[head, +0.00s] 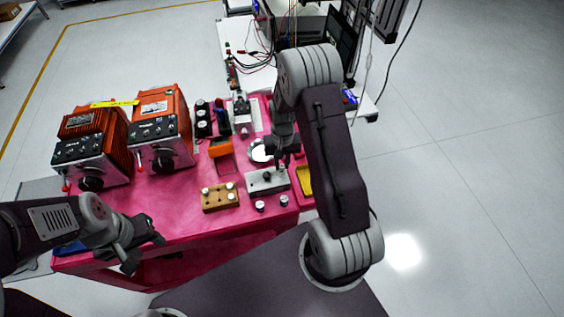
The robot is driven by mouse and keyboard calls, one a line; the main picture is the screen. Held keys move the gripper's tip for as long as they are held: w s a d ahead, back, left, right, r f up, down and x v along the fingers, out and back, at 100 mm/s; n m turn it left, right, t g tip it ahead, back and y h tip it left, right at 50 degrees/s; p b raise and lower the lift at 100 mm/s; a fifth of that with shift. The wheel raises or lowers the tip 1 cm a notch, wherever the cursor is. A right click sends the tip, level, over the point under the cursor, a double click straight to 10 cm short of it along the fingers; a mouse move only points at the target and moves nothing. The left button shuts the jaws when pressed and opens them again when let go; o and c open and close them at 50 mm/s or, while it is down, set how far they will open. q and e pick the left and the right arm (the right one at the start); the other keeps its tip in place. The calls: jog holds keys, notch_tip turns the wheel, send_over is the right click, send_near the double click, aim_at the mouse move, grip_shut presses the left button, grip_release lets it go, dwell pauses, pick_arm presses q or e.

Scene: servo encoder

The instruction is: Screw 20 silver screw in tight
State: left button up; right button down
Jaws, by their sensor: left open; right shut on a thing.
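My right gripper (283,165) comes down from above over the right part of a grey metal block (257,186). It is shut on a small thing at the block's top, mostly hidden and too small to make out. Two silver screw-like pieces stand on the pink table in front of the block, one on the left (259,206) and one on the right (284,200). A tan block (213,206) to the left carries several silver pieces. My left gripper (140,246) is open and empty at the table's front left, well away from the block.
Two orange-and-black machines, a left one (92,148) and a right one (160,132), stand at the back left. The front middle of the pink table (180,220) is clear.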

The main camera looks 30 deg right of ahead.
jog(key=shift+f+b, duration=0.65)
jog(key=shift+f, duration=0.2)
jog(key=c, duration=2.1)
grip_release()
grip_shut()
